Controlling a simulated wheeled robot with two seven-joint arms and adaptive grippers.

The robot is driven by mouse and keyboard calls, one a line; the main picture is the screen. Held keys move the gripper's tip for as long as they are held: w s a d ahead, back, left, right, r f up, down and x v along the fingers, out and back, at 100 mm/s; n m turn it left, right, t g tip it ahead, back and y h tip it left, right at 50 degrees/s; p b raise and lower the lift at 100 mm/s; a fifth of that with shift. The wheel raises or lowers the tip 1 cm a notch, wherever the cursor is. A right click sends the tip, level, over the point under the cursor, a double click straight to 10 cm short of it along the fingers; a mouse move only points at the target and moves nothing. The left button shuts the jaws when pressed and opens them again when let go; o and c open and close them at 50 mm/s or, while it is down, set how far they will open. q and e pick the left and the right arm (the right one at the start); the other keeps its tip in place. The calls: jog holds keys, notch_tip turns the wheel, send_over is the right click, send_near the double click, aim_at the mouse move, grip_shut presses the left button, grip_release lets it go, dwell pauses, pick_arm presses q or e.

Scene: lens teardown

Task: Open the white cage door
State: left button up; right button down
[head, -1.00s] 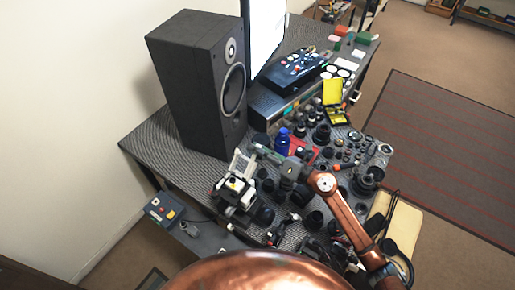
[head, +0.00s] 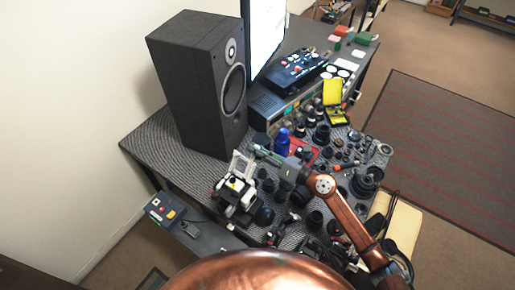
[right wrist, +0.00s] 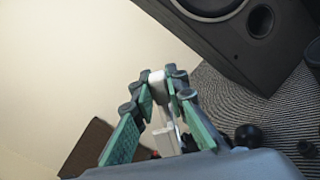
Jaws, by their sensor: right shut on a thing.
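The white cage (head: 235,187) stands on the left part of the cluttered desk, with dark parts in and around it. Its white door (head: 242,163) stands raised at the back of the cage, tilted up from the top. My right gripper (head: 259,150) reaches in from the right at the door's upper edge. In the right wrist view, the teal-padded fingers of my right gripper (right wrist: 161,84) are closed around a narrow white bar (right wrist: 157,80), part of the door. The fingers hide part of the bar. My left gripper is not in view.
A tall black speaker (head: 200,85) stands behind the cage. A blue bottle (head: 282,140) and several dark lens parts crowd the desk to the right. A box with buttons (head: 163,210) is at the lower left. The desk's left corner is clear.

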aim_at(251, 163)
jog(key=s+a+r+n, duration=0.1)
jog(key=n, duration=0.1)
jog(key=s+a+r+n+p, duration=0.1)
jog(key=s+n, duration=0.1)
jog(key=c, duration=1.9)
grip_release()
jog(key=shift+d+f, duration=0.1)
jog(key=v, duration=1.2)
